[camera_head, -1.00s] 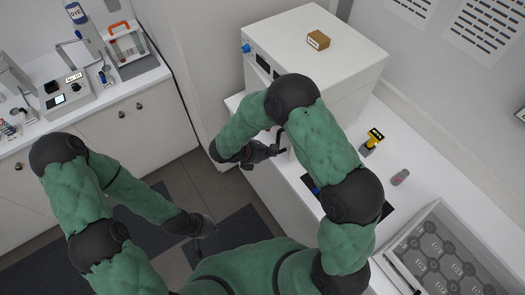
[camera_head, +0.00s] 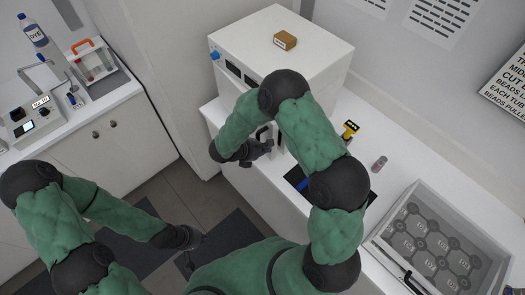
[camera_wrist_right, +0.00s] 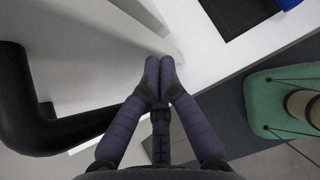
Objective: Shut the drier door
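The white drier (camera_head: 300,50) stands on the counter at top centre in the head view, with dark displays and a blue knob on its front. My right arm hides most of its front, so I cannot tell how far the door is open. My right gripper (camera_head: 266,146) is in front of the drier, low near the counter edge. In the right wrist view its fingers (camera_wrist_right: 160,72) are together with nothing between them, beside a white panel edge (camera_wrist_right: 145,12), perhaps the door. A thick black curved bar (camera_wrist_right: 22,105) is at left. My left gripper (camera_head: 198,240) hangs over the floor; its fingers are too small to read.
A small brown box (camera_head: 285,40) lies on the drier. A yellow-and-black item (camera_head: 350,130), a small jar (camera_head: 379,163) and a dark mat (camera_head: 372,200) are on the counter. A clear-lidded case (camera_head: 440,245) is at right. Another bench (camera_head: 95,108) stands at left.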

